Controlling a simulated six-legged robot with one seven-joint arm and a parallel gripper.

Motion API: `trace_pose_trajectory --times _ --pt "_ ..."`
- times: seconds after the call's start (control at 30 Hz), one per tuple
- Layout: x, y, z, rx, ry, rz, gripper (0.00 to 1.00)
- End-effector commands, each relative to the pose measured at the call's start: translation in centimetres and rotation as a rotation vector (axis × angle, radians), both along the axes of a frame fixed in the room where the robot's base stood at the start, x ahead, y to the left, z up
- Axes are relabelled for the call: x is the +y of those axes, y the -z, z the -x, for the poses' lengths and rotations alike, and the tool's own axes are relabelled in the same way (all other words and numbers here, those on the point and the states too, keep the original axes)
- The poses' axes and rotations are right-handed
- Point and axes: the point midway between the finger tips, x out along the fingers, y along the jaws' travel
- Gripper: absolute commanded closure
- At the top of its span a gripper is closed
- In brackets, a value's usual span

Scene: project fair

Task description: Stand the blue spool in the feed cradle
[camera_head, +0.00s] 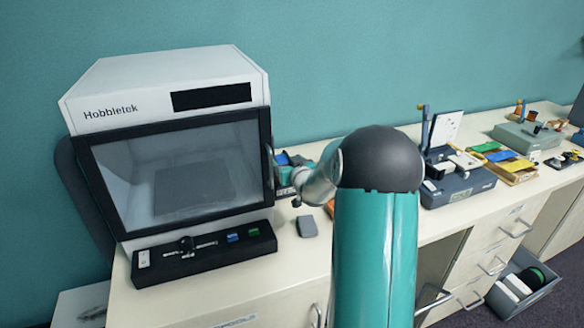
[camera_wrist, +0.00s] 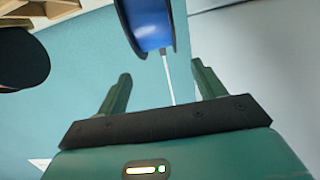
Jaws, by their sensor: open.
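The blue spool (camera_wrist: 150,24), with dark flanges, is at the top of the wrist view, cut off by the frame edge. It lies just beyond my gripper (camera_wrist: 162,72), whose two green fingers are apart with no spool between them. A thin pale rod or strand (camera_wrist: 166,72) runs from below the spool down between the fingers. In the head view a small blue patch (camera_head: 282,158) beside the printer may be the spool; my arm hides most of that spot and my fingers are not clear there. I cannot make out the feed cradle in either view.
The Hobbletek printer (camera_head: 170,150) stands left of my arm, its dark control strip (camera_head: 205,252) in front. A grey block (camera_head: 307,226) lies on the counter (camera_head: 255,295). A device (camera_head: 455,187) and coloured trays (camera_head: 505,160) stand to the right. A grey bin (camera_head: 525,300) sits low right.

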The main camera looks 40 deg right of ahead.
Motion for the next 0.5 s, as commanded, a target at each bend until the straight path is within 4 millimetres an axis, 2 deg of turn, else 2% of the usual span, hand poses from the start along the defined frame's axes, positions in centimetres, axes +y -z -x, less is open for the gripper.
trace_pose_trajectory --times 0.1,0.2,0.5 --pt "0.5 -0.4 2.1 -0.001 0.000 0.001 0.31" --pt "0.8 -0.6 3.2 0.000 0.000 0.001 0.31" --pt "1.0 -0.6 3.9 0.000 0.000 0.000 0.31"
